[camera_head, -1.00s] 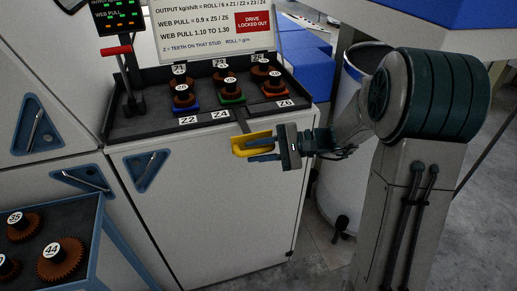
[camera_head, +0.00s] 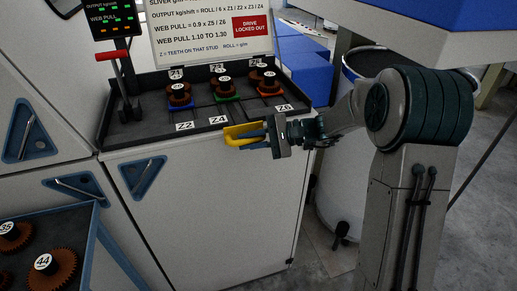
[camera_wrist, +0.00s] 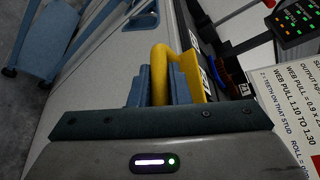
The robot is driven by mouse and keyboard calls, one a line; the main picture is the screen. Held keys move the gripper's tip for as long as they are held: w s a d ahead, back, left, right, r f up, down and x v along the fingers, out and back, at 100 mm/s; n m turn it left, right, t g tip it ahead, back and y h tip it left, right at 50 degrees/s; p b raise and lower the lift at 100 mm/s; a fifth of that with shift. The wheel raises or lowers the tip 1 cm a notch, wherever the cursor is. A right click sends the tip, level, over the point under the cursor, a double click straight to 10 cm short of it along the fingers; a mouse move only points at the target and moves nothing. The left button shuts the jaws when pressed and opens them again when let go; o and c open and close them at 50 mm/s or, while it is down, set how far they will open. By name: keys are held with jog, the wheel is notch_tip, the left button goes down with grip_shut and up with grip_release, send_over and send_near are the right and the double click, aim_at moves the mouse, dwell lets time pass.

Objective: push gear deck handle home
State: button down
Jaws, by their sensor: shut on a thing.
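The yellow gear deck handle (camera_head: 236,131) is at the front edge of the dark gear deck (camera_head: 145,131), near the Z4 label. My gripper (camera_head: 251,139) is shut on it, reaching in from the right. In the wrist view the handle (camera_wrist: 183,62) is a bent yellow bar between the blue fingers, which hide part of it. The deck carries several brown gears on coloured bases, blue, green and orange. Whether the handle touches the deck's front cannot be told.
A red-handled lever (camera_head: 113,55) stands at the deck's left. A sign (camera_head: 208,35) behind the deck reads "drive locked out". A tray with loose gears (camera_head: 53,268) is at lower left. A white drum (camera_head: 342,195) stands right of the cabinet (camera_head: 215,195).

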jog(key=shift+w+r, duration=0.15)
jog(key=c, duration=1.6)
grip_release()
jog(key=shift+w, duration=0.1)
jog(key=shift+c, duration=0.2)
jog(key=b+v, duration=0.2)
jog(key=v, duration=1.1)
jog(key=shift+d, duration=0.35)
